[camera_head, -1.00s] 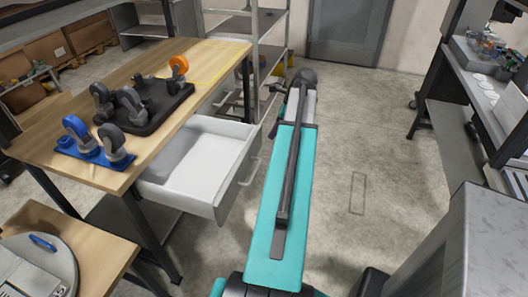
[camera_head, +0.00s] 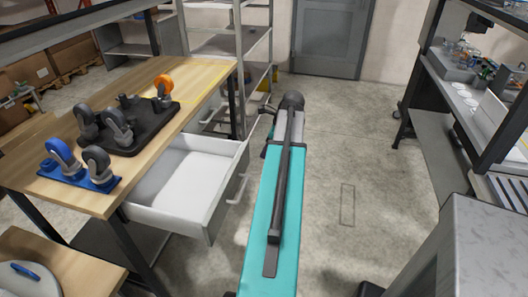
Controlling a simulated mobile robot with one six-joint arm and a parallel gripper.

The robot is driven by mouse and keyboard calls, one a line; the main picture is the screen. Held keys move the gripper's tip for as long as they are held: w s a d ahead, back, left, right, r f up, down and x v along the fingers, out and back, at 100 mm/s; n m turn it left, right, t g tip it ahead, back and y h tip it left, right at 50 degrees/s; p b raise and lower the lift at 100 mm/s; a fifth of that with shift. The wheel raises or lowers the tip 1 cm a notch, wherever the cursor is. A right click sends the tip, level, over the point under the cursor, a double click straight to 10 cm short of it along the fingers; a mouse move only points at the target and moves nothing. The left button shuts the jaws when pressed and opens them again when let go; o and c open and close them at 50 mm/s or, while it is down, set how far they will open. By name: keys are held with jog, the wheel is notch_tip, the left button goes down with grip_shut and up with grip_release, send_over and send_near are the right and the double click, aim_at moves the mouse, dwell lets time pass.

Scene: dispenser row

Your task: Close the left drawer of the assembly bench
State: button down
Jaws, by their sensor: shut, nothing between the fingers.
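The assembly bench (camera_head: 196,84) has a light wooden top and dark legs and stands at the left. Its white left drawer (camera_head: 211,199), on the near side, is pulled well out towards the right. The drawer looks empty inside, and its grey bar handle (camera_head: 239,184) is on the front panel. My teal arm reaches forward just right of that front, with a visible gap in the picture between arm and handle. Small dark parts show beside the arm's far end, but I cannot make out gripper fingers. My gripper seems hidden behind the arm.
A black caster tray (camera_head: 146,132) and a blue caster plate (camera_head: 77,178) lie on the bench top. A grey shelf rack (camera_head: 240,45) stands behind the bench. A workbench (camera_head: 448,125) and a grey cabinet (camera_head: 478,235) are at right. Open floor (camera_head: 345,150) lies between.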

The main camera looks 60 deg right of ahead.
jog(key=w+a+f+p, duration=0.1)
jog(key=w+f+p, duration=0.1)
jog(key=w+f, duration=0.4)
jog(key=shift+w+a+f+p, duration=0.3)
jog(key=shift+f, duration=0.15)
dwell(0.4)
